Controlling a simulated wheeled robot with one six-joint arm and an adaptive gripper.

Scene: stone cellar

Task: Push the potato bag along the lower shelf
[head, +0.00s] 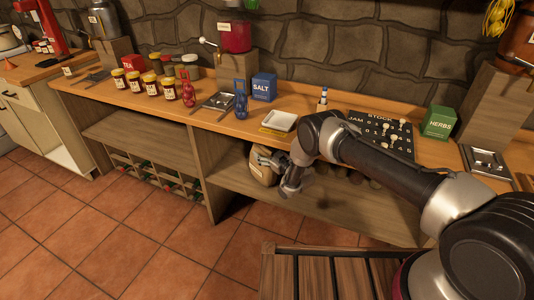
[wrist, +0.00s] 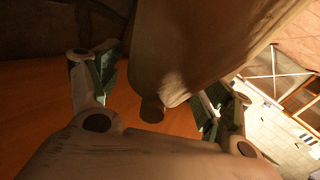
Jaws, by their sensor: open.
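The potato bag (head: 259,170) is a tan sack standing on the lower shelf (head: 330,205), near the left upright of the shelf bay. In the wrist view the potato bag (wrist: 200,45) looms large and close, filling the upper middle. My gripper (head: 274,164) is at the bag's right side in the head view and partly covers it. In the wrist view my gripper (wrist: 158,76) is open, with one finger left of the bag and one right of it. I cannot tell whether either finger touches the bag.
Dark round things stand behind my arm on the lower shelf, mostly hidden. The upright panel (head: 212,175) bounds the bay on the left. The counter above holds a salt box (head: 263,87), a white dish (head: 281,121) and a stock board (head: 385,132).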

